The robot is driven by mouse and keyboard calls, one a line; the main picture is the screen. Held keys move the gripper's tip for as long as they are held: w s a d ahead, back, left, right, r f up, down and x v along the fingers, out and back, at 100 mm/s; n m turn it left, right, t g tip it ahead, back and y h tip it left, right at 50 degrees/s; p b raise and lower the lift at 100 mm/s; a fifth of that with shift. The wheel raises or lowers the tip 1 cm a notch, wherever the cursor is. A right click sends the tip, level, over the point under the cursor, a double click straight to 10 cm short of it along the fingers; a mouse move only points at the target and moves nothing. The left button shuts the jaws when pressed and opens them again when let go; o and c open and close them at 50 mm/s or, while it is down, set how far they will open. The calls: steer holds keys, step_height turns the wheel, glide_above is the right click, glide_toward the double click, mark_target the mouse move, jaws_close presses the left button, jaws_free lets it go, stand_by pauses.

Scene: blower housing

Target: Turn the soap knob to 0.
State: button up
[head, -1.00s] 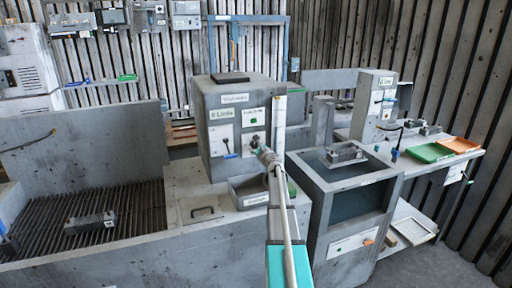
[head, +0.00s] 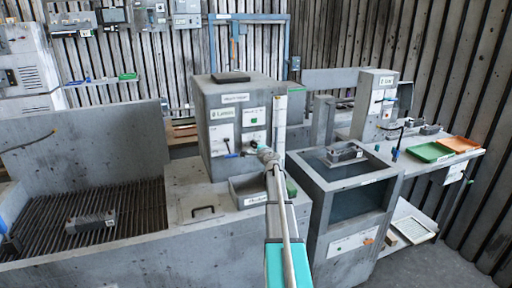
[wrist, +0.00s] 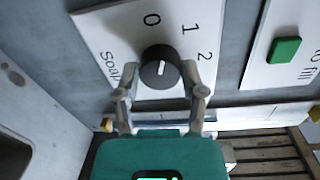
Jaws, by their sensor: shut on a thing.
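The soap knob (wrist: 160,66) is a round black knob with a short white mark, on a white plate (wrist: 105,40) marked Soap, 0, 1 and 2. The mark runs nearly upright in the wrist view, roughly in line with the 0; its exact aim is hard to tell. My gripper (wrist: 163,72) is shut on the knob, one finger on each side. In the head view my gripper (head: 262,150) is at the front of the grey control box (head: 212,95), and it largely hides the knob.
A green button (wrist: 285,50) sits on a separate plate to the right of the knob. A grey basin with a slatted grate (head: 140,205) is left of the box, and a dark-windowed cabinet (head: 358,200) is right. Green and orange trays (head: 430,152) lie on the far-right counter.

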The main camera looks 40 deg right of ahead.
steer(key=n, duration=0.3)
steer(key=shift+n, duration=0.3)
stand_by(0.4)
steer(key=o, duration=1.2)
steer(key=shift+c, duration=0.2)
